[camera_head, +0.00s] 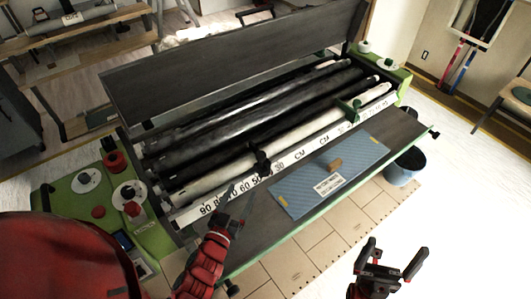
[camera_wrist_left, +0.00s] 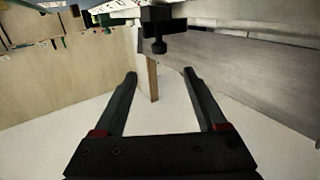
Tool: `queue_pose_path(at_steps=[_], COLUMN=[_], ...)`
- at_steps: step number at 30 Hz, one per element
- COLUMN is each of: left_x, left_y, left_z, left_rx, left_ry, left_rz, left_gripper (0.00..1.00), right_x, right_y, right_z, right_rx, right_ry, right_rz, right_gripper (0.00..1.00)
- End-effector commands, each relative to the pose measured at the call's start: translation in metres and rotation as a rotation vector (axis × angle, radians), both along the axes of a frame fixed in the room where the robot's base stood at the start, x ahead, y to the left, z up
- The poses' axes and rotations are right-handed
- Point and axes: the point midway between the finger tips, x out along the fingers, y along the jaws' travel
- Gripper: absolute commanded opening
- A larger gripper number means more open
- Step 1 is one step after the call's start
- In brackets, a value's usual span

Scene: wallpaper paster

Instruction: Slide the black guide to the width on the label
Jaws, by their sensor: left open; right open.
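The black guide (camera_head: 262,160) sits on the white ruler bar (camera_head: 225,201) of the green machine, near the inner end of the left-hand number scale. A white label (camera_head: 328,184) lies on a blue patterned sheet (camera_head: 295,200) on the dark front table; its print is too small to read. My left gripper (camera_head: 230,224) is over the table's left front, below the scale and apart from the black guide. In the left wrist view its fingers (camera_wrist_left: 160,78) are open and empty. My right gripper (camera_head: 396,254) is open and empty in front of the machine.
A green guide (camera_head: 348,109) sits farther right on the bar. A brown block (camera_head: 335,164) lies on the blue sheet. A raised dark lid (camera_head: 240,65) stands behind the rollers. A bucket (camera_head: 405,168) stands at the right. A dark block with a knob (camera_wrist_left: 159,28) shows beyond my left fingers.

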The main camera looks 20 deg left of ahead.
Motion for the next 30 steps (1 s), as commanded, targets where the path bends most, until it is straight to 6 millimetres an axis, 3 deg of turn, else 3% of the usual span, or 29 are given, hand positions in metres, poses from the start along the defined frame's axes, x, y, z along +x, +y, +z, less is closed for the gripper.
queue_pose_path(at_steps=[19, 24, 30], left_x=[0.13, 0.15, 0.161], left_y=[-0.011, -0.012, -0.013], left_z=[0.005, 0.003, 0.001], left_rx=[-0.002, -0.001, -0.001], left_ry=[-0.005, -0.004, -0.002], left_rz=[-0.002, -0.001, -0.002], left_gripper=[0.74, 0.74, 0.74], right_x=[0.0, 0.0, 0.0], right_y=[0.0, 0.0, 0.0], right_z=[0.039, 0.044, 0.045], right_rx=[0.0, 0.0, 0.0], right_ry=[0.0, 0.0, 0.0], right_rz=[0.0, 0.0, 0.0], right_gripper=[1.0, 1.0, 1.0])
